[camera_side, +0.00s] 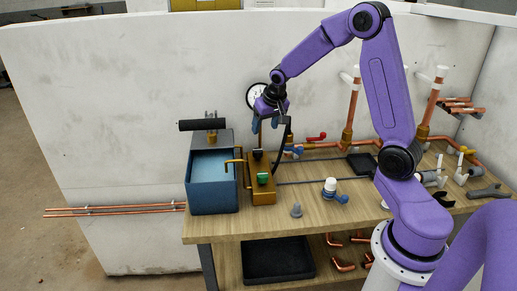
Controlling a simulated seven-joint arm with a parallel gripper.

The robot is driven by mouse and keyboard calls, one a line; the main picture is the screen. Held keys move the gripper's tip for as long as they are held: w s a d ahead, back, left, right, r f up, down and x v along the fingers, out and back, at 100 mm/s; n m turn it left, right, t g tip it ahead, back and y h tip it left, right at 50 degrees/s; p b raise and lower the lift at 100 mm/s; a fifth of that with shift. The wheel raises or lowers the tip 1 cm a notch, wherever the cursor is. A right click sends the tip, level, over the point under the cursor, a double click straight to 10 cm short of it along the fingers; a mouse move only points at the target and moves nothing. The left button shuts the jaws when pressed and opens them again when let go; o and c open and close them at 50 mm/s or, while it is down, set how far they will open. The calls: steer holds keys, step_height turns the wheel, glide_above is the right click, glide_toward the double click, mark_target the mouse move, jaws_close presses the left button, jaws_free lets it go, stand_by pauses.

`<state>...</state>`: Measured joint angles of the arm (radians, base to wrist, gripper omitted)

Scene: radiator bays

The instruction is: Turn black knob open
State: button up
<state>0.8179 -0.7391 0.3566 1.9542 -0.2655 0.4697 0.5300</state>
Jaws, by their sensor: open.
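The black knob (258,154) sits on top of a brass block (261,191), towards its far end. A green knob (263,178) sits nearer on the same block. My gripper (269,124) is open and points down above the far end of the block, over the black knob. A gap shows between its fingertips and the black knob. The knob's exact turn position is too small to tell.
A blue tank (213,195) with a black-handled part (203,125) stands left of the block. A dark hose (283,152) runs close by the gripper. A round gauge (254,92) is behind. A white-capped valve (330,187) and a grey fitting (296,210) stand to the right.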

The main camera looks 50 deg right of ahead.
mark_target(258, 150)
steer(key=x, duration=1.2)
steer(key=shift+w+f, duration=0.2)
steer(key=shift+f, duration=0.15)
steer(key=c, duration=1)
